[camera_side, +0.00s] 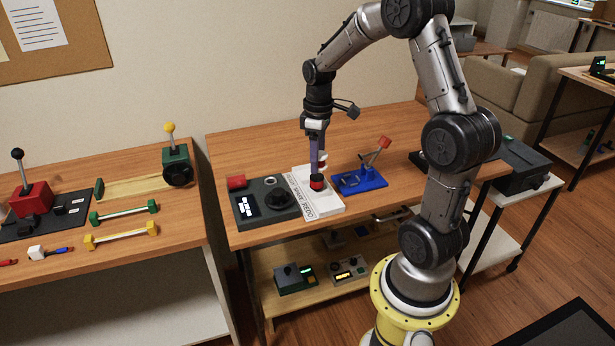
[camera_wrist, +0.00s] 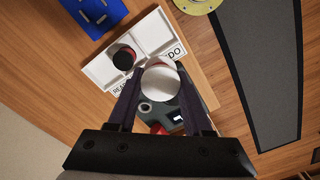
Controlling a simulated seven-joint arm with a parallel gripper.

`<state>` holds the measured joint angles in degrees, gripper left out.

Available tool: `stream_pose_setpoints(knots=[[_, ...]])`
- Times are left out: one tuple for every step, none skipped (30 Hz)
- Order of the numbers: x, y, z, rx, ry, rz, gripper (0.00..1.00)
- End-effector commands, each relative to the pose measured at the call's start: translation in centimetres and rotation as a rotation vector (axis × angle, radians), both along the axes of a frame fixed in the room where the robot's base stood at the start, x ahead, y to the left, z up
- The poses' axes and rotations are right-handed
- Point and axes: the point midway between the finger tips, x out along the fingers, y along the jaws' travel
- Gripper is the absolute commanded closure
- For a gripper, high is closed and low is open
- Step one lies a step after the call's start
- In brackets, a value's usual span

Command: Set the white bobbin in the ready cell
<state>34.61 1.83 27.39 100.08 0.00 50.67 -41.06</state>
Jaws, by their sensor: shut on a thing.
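My gripper (camera_side: 319,168) is shut on the white bobbin (camera_wrist: 162,82), whose round pale end shows between the fingers in the wrist view. In the side view it hangs above the white tray (camera_side: 327,208), and the bobbin is mostly hidden. The right cell (camera_wrist: 153,33) looks empty, with "DO" lettering partly hidden. The black and red bobbin also shows below my gripper in the side view (camera_side: 317,184).
A blue base with a lever (camera_side: 360,181) stands close on the right. Free wood lies behind the tray.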

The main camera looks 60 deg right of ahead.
Motion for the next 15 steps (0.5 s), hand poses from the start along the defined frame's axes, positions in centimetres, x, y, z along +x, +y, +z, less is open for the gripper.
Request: stream_pose_setpoints(knots=[[-0.6, -1.1, 0.4, -0.001, -0.001, -0.035, 1.0], [-0.9, -1.5, 0.6, -0.001, -0.001, -0.05, 1.0], [-1.3, -2.0, 0.8, -0.001, -0.002, -0.066, 1.0], [-1.5, -2.3, 0.8, -0.001, -0.001, -0.076, 1.0], [-1.6, -2.5, 0.9, -0.001, -0.001, -0.084, 1.0], [-1.8, -2.8, 0.9, 0.0, 0.0, -0.092, 1.0], [-1.8, -3.0, 0.8, 0.001, 0.0, -0.096, 1.0], [-1.7, -3.2, 0.7, 0.001, 0.001, -0.099, 1.0], [-1.3, -3.6, 0.5, 0.001, 0.001, -0.101, 1.0], [-1.0, -3.9, 0.3, 0.001, 0.001, -0.101, 1.0], [-0.6, -4.2, 0.0, 0.002, 0.002, -0.101, 1.0], [0.0, -4.7, -0.4, 0.002, 0.002, -0.101, 1.0], [0.5, -5.1, -0.7, 0.002, 0.002, -0.101, 1.0], [1.0, -5.5, -0.9, 0.001, 0.001, -0.1, 1.0], [1.7, -6.1, -1.4, 0.001, 0.001, -0.1, 1.0]])
